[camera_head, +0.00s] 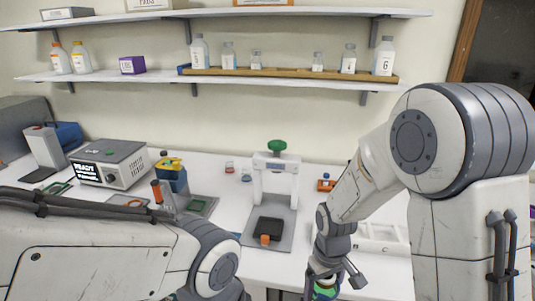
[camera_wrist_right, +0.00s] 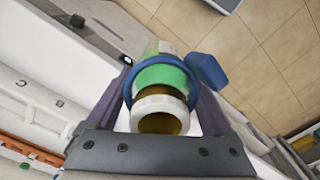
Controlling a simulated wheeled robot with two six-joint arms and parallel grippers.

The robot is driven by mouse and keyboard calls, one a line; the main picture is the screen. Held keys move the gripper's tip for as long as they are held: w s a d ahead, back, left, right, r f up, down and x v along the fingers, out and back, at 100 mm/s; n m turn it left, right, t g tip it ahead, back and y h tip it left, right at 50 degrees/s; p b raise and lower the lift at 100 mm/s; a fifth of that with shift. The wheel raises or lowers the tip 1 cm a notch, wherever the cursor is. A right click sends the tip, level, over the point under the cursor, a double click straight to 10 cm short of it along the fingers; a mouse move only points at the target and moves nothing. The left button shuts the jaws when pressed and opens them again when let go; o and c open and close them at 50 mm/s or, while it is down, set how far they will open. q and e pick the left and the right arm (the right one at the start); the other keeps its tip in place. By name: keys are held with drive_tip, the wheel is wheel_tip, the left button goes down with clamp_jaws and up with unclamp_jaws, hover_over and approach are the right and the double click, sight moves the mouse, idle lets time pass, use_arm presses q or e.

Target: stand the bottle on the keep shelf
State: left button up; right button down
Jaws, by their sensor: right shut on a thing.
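My right gripper (camera_wrist_right: 166,88) is shut on a bottle (camera_wrist_right: 160,104) with a white neck ring, a green band and a blue collar with a flap. The bottle's mouth is open toward the wrist camera, with amber inside. In the head view the bottle (camera_head: 325,290) shows only partly at the bottom edge, under my right gripper (camera_head: 327,272). The lower wall shelf (camera_head: 150,76) holds several white bottles, some in a wooden tray (camera_head: 290,75). The upper shelf (camera_head: 250,13) is above it. No label marks the keep shelf. My left gripper is out of view.
A press stand (camera_head: 275,185) with a green knob stands mid-bench. A grey READY device (camera_head: 110,163) is at the left. A purple box (camera_head: 132,65) stands on the lower shelf, with bare shelf beside it. A white tray (camera_head: 380,238) lies behind my right arm.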

drive_tip(key=w+d+f+m+b, duration=0.1)
drive_tip(key=d+f+m, duration=0.3)
drive_tip(key=f, duration=0.7)
drive_tip(key=shift+d+f+b, duration=0.25)
drive_tip(key=shift+d+b, duration=0.3)
drive_tip(key=shift+d, duration=0.25)
